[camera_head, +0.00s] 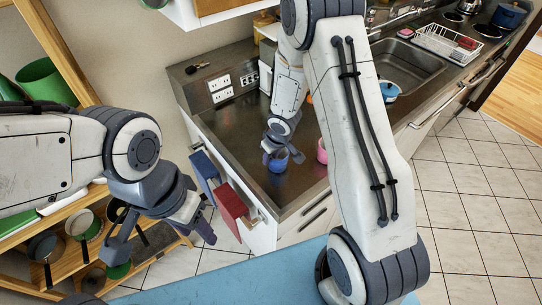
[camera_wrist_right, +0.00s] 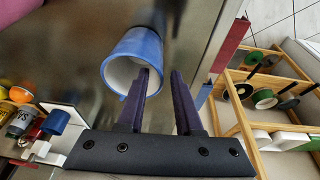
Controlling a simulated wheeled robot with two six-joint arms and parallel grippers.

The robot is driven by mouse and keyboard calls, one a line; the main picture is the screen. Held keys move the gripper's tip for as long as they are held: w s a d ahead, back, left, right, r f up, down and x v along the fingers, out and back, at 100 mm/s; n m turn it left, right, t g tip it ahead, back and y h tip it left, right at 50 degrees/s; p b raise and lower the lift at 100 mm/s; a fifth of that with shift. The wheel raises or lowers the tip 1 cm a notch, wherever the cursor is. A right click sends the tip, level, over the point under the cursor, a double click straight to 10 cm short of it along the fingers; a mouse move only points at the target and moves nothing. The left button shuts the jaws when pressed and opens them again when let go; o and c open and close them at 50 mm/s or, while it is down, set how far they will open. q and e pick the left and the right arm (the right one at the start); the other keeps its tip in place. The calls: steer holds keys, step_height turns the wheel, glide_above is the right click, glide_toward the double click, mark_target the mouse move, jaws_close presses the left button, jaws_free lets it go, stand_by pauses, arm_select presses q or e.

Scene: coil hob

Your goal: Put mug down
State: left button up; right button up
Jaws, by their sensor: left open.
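A blue mug (camera_head: 278,163) with a pale inside is at the dark counter, near its front left part. It also shows in the right wrist view (camera_wrist_right: 137,48), its opening facing the camera. My right gripper (camera_head: 277,150) is at the mug from above. In the right wrist view its two fingers (camera_wrist_right: 161,82) are apart: one overlaps the mug's opening, the other is beside its outer wall. I cannot tell whether they grip the wall, or whether the mug's base touches the counter. My left gripper (camera_head: 160,234) is open and empty, left of the counter.
A pink cup (camera_head: 322,151) stands right of the mug, partly behind my right arm. A wooden shelf with pans (camera_head: 84,225) is at the left. A sink (camera_head: 405,70) lies farther along the counter.

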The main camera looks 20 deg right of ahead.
steer(key=w+a+p+v, duration=0.1)
steer(key=a+p+v, duration=0.2)
steer(key=p+v, duration=0.9)
steer(key=s+a+r+n+g+b, duration=0.1)
steer(key=s+a+r+b, duration=0.1)
steer(key=s+a+r, duration=0.3)
steer(key=s+a+r+n+g+b, duration=0.2)
steer(key=s+a+r, duration=0.3)
steer(key=s+r, duration=0.8)
steer(key=s, duration=0.7)
steer(key=shift+a, duration=0.15)
steer(key=shift+b, duration=0.3)
